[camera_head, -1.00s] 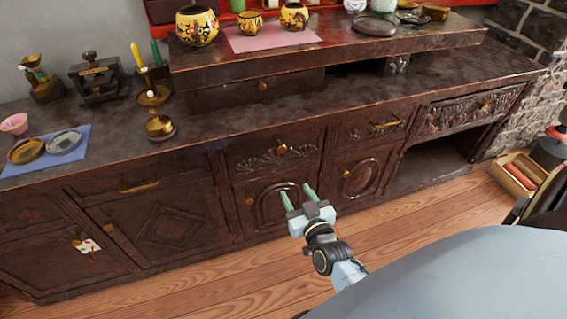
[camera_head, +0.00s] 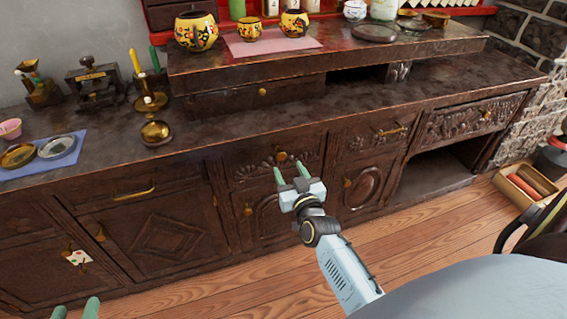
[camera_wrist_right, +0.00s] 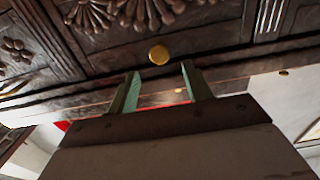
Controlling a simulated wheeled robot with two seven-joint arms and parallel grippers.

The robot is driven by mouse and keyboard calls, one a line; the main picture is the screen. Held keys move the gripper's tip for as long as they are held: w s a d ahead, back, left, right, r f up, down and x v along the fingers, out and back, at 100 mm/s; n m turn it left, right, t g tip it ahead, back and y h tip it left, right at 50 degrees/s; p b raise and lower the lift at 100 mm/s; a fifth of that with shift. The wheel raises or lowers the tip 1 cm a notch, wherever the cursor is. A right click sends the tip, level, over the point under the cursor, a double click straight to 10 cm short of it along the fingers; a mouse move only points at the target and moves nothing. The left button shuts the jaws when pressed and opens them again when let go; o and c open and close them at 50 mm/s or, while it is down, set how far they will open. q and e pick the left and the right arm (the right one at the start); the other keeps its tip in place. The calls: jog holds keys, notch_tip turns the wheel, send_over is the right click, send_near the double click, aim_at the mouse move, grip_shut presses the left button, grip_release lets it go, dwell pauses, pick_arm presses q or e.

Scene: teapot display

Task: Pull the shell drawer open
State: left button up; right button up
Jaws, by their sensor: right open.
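The shell drawer (camera_head: 250,168) is a dark carved wooden drawer front in the middle of the cabinet, and it looks closed. Its carved shells also show in the right wrist view (camera_wrist_right: 145,12). Its round brass knob (camera_head: 281,156) shows in the right wrist view (camera_wrist_right: 159,54) just beyond the fingertips. My right gripper (camera_head: 290,170) is open and empty, its green fingers pointing at the drawer front just below the knob. In the right wrist view the fingers (camera_wrist_right: 160,70) stand apart, with the knob lined up between them. My left gripper (camera_head: 75,309) shows only its two separated green fingertips at the bottom left.
Cabinet doors (camera_head: 262,217) lie below the drawer. Open wooden floor (camera_head: 420,225) lies in front.

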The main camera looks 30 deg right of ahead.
aim_at(282, 156)
jog(key=b+x, duration=0.1)
jog(key=x, duration=0.3)
jog(key=shift+w+b, duration=0.3)
jog(key=shift+b, duration=0.05)
jog(key=shift+w+d, duration=0.1)
jog(key=shift+w, duration=0.2)
pick_arm(q)
notch_tip(282, 156, up, 9)
jog(key=w+d+t+h, duration=0.1)
jog(key=d+t+h, duration=0.1)
jog(key=t, duration=0.3)
jog(key=shift+f+t, duration=0.2)
jog(key=shift+t, duration=0.2)
jog(key=shift+w, duration=0.1)
pick_arm(e)
jog(key=shift+c, duration=0.3)
grip_shut()
